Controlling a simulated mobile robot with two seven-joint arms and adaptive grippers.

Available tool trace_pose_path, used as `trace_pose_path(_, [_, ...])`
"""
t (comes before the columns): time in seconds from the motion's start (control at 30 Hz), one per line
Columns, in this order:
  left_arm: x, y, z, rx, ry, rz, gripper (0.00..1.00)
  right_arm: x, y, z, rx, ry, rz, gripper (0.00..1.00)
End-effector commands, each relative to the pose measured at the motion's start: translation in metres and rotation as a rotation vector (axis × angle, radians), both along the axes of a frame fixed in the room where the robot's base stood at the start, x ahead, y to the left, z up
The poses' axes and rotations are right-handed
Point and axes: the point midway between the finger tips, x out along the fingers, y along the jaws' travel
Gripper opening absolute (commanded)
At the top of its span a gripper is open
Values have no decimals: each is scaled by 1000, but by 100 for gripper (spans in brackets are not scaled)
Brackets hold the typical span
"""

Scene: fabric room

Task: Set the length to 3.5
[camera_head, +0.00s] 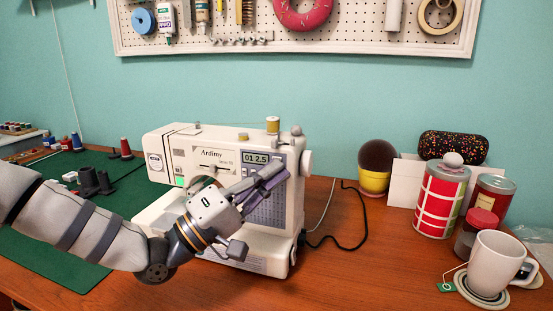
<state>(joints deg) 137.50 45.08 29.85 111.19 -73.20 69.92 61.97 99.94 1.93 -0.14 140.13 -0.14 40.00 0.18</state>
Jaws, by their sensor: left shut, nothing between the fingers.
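A white sewing machine (217,142) stands on the wooden table. Its small display (256,157) reads "01 2.5". Below the display is a grey panel of buttons (266,212), partly hidden by my gripper. My left gripper (284,176) reaches in from the left across the front of the machine. Its fingers are shut and empty, with the tips at the right side of the panel, just below the display. I cannot tell whether the tips touch a button. My right gripper is not in view.
A green cutting mat (62,257) with thread spools lies at left. At right stand a red-and-white canister (439,200), a second tin (494,195), a white mug (494,262) on a coaster and a yellow pot (373,182). A black cable (352,246) runs from the machine.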

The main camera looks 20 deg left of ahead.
Motion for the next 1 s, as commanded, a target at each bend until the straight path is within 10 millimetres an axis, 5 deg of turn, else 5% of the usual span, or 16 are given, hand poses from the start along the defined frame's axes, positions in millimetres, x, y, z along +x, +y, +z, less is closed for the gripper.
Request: trace_pose_path(1.0, [9, 0, 0, -1, 1, 0, 0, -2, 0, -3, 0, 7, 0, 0])
